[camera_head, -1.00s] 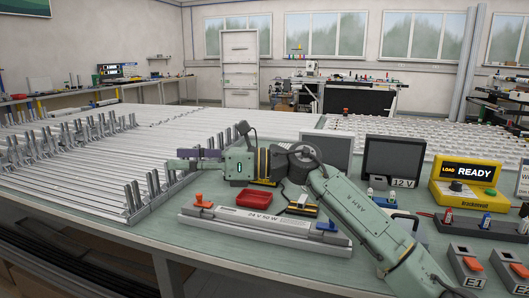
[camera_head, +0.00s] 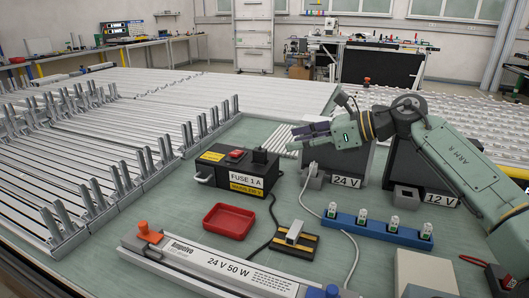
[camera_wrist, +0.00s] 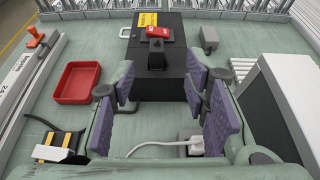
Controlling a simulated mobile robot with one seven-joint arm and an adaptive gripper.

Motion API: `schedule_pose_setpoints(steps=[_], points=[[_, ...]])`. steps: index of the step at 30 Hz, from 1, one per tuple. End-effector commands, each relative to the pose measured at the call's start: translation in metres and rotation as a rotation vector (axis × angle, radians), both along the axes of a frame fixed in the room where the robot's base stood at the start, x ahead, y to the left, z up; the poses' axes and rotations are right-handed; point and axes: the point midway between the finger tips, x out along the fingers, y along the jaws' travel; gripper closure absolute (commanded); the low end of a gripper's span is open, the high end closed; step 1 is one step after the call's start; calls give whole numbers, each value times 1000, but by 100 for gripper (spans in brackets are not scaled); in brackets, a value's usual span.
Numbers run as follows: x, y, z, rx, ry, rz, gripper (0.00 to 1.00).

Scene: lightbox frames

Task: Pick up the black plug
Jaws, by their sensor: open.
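The black plug (camera_head: 262,158) stands upright on the right end of the black fuse box (camera_head: 222,172), which has a red switch and yellow labels. In the wrist view the plug (camera_wrist: 156,58) shows on top of the box, ahead of my fingers and roughly between them. My gripper (camera_head: 297,138) is open and empty, with purple finger pads, to the right of the plug and apart from it. The wrist view shows the open fingers (camera_wrist: 163,88) on either side of the box's near end.
A red tray (camera_head: 228,221) and a yellow-black block (camera_head: 292,238) lie in front of the box. A white plug (camera_head: 313,168) sits by the 24 V unit (camera_head: 345,183). A blue strip (camera_head: 380,228) holds several small parts. A long lamp bar (camera_head: 205,270) lies at the front.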

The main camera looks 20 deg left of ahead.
Motion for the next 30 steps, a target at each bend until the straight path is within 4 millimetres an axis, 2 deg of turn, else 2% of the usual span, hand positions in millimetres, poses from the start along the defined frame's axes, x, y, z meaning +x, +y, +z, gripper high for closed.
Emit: schedule_pose_setpoints(steps=[1, 6, 13, 21, 30], points=[[-1, 10, -2, -3, 1, 6, 58], [0, 33, -11, -1, 2, 5, 58], [0, 50, -17, -1, 1, 3, 58], [1, 85, -33, 0, 1, 3, 58], [1, 89, -37, 0, 1, 2, 58]])
